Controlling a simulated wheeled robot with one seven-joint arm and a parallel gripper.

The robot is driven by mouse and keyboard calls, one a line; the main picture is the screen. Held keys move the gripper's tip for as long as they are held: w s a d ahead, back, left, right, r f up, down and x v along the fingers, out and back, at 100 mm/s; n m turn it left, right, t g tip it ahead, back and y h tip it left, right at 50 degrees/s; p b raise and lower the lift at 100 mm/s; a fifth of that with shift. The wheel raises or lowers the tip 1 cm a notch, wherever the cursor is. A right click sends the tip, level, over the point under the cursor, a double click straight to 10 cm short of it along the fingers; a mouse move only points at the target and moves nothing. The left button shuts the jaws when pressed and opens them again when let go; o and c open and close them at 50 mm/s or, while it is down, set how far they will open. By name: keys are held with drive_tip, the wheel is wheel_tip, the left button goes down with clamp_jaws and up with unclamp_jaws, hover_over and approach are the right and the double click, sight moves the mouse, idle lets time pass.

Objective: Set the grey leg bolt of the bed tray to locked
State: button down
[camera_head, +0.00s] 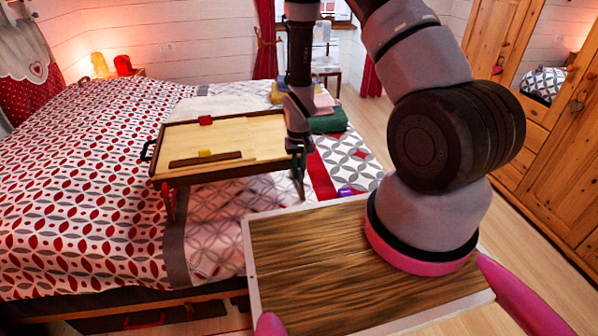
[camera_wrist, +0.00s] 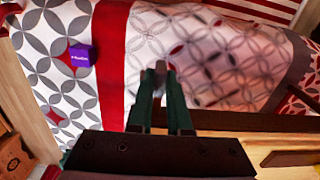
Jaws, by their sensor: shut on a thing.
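The wooden bed tray (camera_head: 240,128) stands on its legs on the bed. Its light top and dark rim also show at the lower right of the wrist view (camera_wrist: 280,138). My gripper (camera_head: 299,150) is at the tray's near right corner, pointing down by the rim. In the wrist view its green fingers (camera_wrist: 160,92) are close together, shut on a small grey piece, the grey leg bolt (camera_wrist: 160,68). Most of the bolt is hidden between the fingers, and I cannot tell whether it stands at locked.
A red block (camera_head: 205,120), a yellow block (camera_head: 205,153) and a dark strip (camera_head: 190,162) lie on the tray. A purple box (camera_wrist: 82,56) lies on the bed cover. Folded cloths (camera_head: 328,121) lie behind the gripper. Wooden wardrobes (camera_head: 560,150) stand at the right.

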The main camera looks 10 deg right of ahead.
drive_tip(key=shift+w, duration=0.15)
drive_tip(key=shift+w, duration=1.95)
drive_tip(key=c, duration=0.8)
unclamp_jaws()
drive_tip(key=shift+c, duration=0.2)
drive_tip(key=shift+r, duration=0.1)
wheel_tip(320, 180, up, 11)
